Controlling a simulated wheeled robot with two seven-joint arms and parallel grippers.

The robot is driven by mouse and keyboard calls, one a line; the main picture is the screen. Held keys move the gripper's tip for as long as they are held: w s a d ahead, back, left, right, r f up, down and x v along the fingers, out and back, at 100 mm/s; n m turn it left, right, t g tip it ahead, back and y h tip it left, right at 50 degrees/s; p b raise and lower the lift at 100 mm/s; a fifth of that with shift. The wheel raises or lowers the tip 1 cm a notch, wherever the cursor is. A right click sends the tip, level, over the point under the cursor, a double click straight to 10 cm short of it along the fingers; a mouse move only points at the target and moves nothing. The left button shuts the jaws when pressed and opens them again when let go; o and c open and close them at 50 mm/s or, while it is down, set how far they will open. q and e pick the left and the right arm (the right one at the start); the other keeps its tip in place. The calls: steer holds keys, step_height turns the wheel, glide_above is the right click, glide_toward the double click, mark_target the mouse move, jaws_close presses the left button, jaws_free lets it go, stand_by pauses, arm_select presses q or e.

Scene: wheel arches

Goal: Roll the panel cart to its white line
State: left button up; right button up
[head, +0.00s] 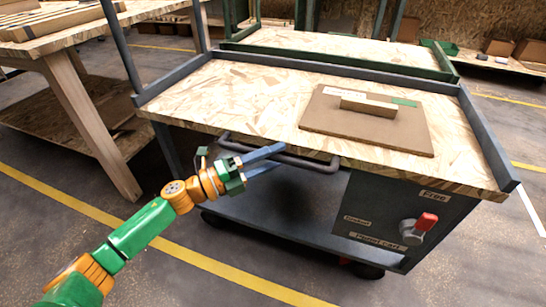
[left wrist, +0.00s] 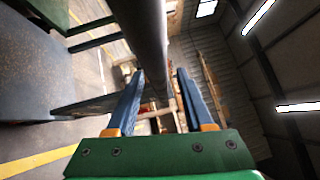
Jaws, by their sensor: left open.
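The panel cart (head: 235,88) has a chipboard top, a dark grey frame and a lower shelf. A dark tubular handle (head: 312,163) sticks out below its near edge. A red-tipped brake lever (head: 427,221) is on the dark labelled plate at its near right corner. My left gripper (head: 274,157) is open at the handle. In the left wrist view the handle bar (left wrist: 148,35) runs between the two spread fingers (left wrist: 160,100); I cannot tell whether they touch it. Part of a white line (head: 531,205) shows on the floor right of the cart. My right gripper is out of view.
A brown panel (head: 335,125) with a small block lies on the cart top. A green-framed cart (head: 330,45) stands close behind. A wooden table (head: 75,85) is close on the left.

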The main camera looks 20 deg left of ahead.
arm_select(q)
jaws_close()
stand_by(1.4)
